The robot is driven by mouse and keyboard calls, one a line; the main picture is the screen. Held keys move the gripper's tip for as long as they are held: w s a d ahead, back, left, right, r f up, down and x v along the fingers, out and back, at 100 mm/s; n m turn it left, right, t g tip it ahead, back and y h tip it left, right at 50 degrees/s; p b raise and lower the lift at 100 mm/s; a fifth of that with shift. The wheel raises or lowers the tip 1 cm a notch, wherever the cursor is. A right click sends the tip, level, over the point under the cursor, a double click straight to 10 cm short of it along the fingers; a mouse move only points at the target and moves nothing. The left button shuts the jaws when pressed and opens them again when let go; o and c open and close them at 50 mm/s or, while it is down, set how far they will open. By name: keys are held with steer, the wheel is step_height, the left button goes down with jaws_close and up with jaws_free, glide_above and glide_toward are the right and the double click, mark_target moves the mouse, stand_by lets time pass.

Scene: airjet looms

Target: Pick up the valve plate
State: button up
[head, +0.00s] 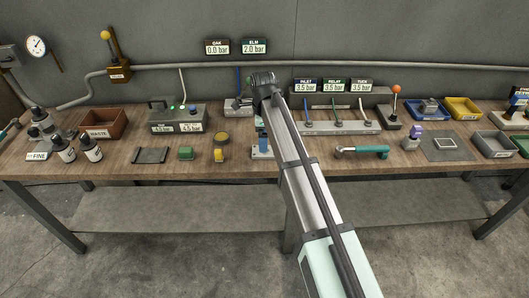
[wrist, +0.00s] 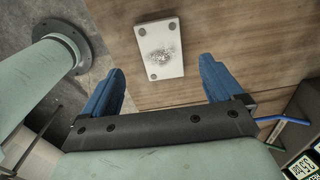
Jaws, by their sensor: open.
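The valve plate looks like a pale rectangular plate (wrist: 160,35) with small round holes near its corners and a dark speckled patch in its middle. It lies flat on the wooden bench in the wrist view. My gripper (wrist: 162,72) is open, its two blue fingers apart to the left and right of the plate's near end, with nothing between them. I cannot tell the height of the fingertips above the bench. In the head view the pale plate (head: 261,155) shows near the bench's front, with blue finger parts above it; my arm hides part of this spot.
A teal-handled tool (head: 362,150) lies to the right on the bench. Gauge blocks with blue and green tubes (head: 337,122) stand behind.

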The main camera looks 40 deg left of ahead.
mark_target(256, 154)
steer(key=shift+w+f, duration=0.2)
steer(key=shift+f, duration=2.7)
steer(key=c, duration=1.3)
